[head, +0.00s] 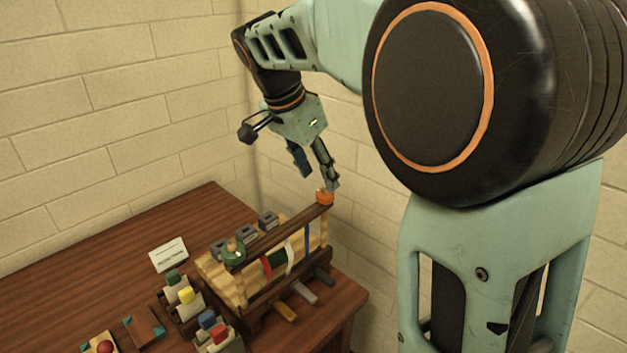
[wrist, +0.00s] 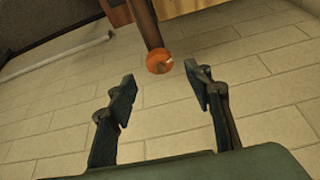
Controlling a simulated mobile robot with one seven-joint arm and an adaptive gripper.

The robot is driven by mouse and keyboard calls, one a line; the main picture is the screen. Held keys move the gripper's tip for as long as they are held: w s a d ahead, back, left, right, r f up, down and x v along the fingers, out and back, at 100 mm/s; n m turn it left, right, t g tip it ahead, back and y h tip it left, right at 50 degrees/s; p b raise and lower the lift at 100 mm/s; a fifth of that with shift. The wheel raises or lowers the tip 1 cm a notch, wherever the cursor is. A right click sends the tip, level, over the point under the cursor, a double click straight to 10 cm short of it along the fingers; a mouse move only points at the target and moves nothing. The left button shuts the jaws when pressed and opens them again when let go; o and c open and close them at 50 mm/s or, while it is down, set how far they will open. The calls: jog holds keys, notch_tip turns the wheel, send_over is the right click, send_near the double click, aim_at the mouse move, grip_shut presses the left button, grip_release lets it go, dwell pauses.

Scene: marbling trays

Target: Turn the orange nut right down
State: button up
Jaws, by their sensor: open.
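The orange nut (head: 324,197) sits at the right, far end of the upper dark wooden bar (head: 283,233) of a small press-like frame. My gripper (head: 318,175) is open and empty, just above the nut and tilted. In the wrist view my gripper (wrist: 161,78) has its fingers spread, with the nut between and slightly beyond the tips, touching neither finger. Whether the nut meets the bar is too small to tell.
A green nut (head: 233,250) sits at the bar's near end. Small grey blocks (head: 268,220) stand behind the frame. A white card (head: 168,255), colored bottles (head: 186,294) and a red ball (head: 104,347) are on the left. Pale block walls stand close behind.

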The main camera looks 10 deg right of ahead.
aim_at(324, 189)
jog(key=x, duration=0.5)
jog(key=shift+f, duration=0.1)
jog(key=c, duration=1.1)
jog(key=shift+c, duration=0.2)
